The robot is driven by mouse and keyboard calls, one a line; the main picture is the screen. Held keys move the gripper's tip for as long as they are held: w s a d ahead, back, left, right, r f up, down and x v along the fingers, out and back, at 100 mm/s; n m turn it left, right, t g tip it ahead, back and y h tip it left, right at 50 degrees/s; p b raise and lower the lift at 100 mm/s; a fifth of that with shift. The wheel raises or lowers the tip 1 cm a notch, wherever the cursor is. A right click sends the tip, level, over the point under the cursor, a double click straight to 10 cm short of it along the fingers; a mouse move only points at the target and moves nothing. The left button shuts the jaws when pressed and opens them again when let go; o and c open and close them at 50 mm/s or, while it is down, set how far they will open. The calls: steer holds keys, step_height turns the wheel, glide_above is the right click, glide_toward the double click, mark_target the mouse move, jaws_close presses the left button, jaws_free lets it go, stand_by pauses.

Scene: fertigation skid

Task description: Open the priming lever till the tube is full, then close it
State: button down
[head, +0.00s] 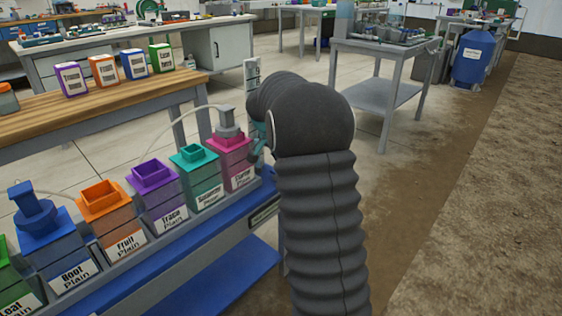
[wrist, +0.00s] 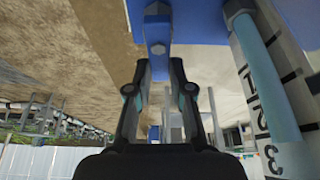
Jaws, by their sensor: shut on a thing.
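In the wrist view my gripper (wrist: 159,68) is shut on a blue bar (wrist: 157,30) with bolt heads, which looks like the priming lever. The bar's end sits between the fingertips. A pale blue tube (wrist: 268,75) runs beside a white scale board with black marks and a "3", to the right of the gripper. I cannot tell the liquid level in it. In the head view a white scale board (head: 252,75) stands just behind my arm. My dark arm hides the lever and most of the gripper there.
A row of coloured jugs, including a pink one (head: 230,148) and a purple one (head: 155,177), stands on the blue skid (head: 205,245) to the left. A wooden bench (head: 110,95) with small cartons is behind. A grey table (head: 385,50) stands further back. Floor at right is clear.

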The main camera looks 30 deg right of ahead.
stand_by(0.4)
steer(key=c, duration=1)
jaws_free()
steer(key=shift+c, duration=0.2)
steer(key=v, duration=1.2)
